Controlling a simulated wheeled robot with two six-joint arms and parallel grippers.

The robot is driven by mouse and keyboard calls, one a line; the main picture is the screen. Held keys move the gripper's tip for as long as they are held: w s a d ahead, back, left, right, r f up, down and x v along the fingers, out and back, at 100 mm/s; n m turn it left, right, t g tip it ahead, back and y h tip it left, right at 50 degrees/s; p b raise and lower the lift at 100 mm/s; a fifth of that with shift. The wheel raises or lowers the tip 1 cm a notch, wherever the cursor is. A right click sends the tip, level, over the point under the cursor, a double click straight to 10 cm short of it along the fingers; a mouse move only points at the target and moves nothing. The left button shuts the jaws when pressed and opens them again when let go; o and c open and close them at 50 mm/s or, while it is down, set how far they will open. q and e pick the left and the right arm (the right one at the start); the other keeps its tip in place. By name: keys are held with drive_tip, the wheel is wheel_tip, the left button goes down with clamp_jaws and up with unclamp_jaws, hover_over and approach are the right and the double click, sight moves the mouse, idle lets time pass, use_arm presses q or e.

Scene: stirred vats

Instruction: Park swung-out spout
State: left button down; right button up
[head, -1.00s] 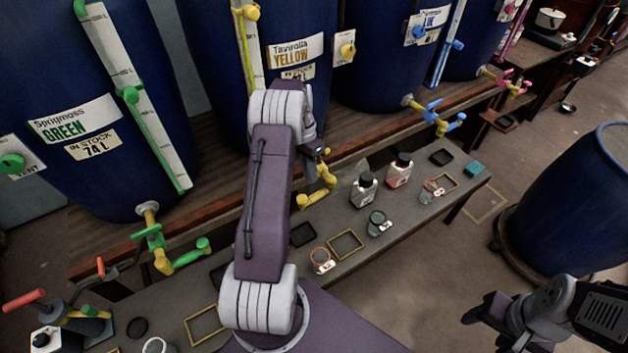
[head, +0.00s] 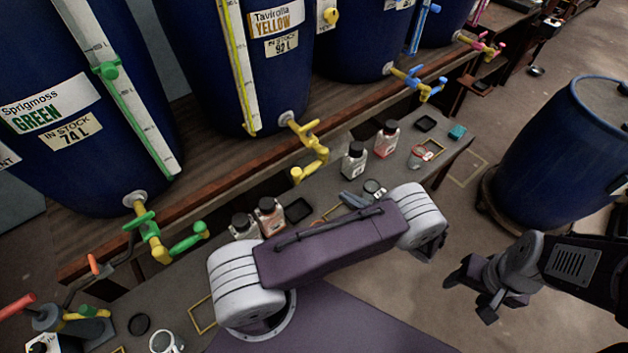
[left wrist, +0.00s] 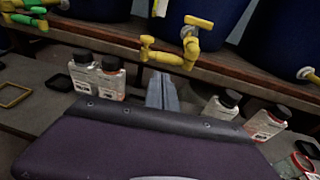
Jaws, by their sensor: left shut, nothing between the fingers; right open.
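The yellow tap (head: 302,133) is on the yellow vat; its spout (head: 310,165) reaches out over the bench, bending left toward its tip. In the left wrist view the yellow spout (left wrist: 168,57) points left below its handle. The green tap (head: 148,228) has its spout (head: 187,243) turned right. The blue tap (head: 418,84) and pink tap (head: 480,46) are further right. My left gripper (head: 352,199) is shut and empty, partly hidden by my arm; its fingers (left wrist: 162,92) point toward the yellow spout, apparently apart from it. My right gripper (head: 468,294) is open and empty.
Bottles (head: 354,162) stand on the grey bench (head: 335,172) on both sides of my left fingers, with pairs in the left wrist view (left wrist: 112,78). Jars, dark lids and yellow frames lie there too. A blue barrel (head: 560,150) stands on the floor at right.

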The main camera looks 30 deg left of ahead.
sight(308, 173)
use_arm(q)
drive_tip(key=p+x, duration=0.1)
drive_tip(key=x, duration=1.3)
drive_tip(key=shift+w+d, duration=0.1)
use_arm(e)
drive_tip(key=shift+r, duration=0.45)
use_arm(q)
drive_tip(key=shift+a+f, duration=0.2)
drive_tip(key=shift+a, duration=0.45)
drive_tip(key=shift+a+r+b, duration=0.1)
drive_tip(key=shift+r+b, duration=0.05)
drive_tip(key=shift+b, duration=0.2)
drive_tip(key=shift+r, duration=0.15)
use_arm(e)
drive_tip(key=shift+d+f, duration=0.25)
drive_tip(key=shift+d, duration=0.05)
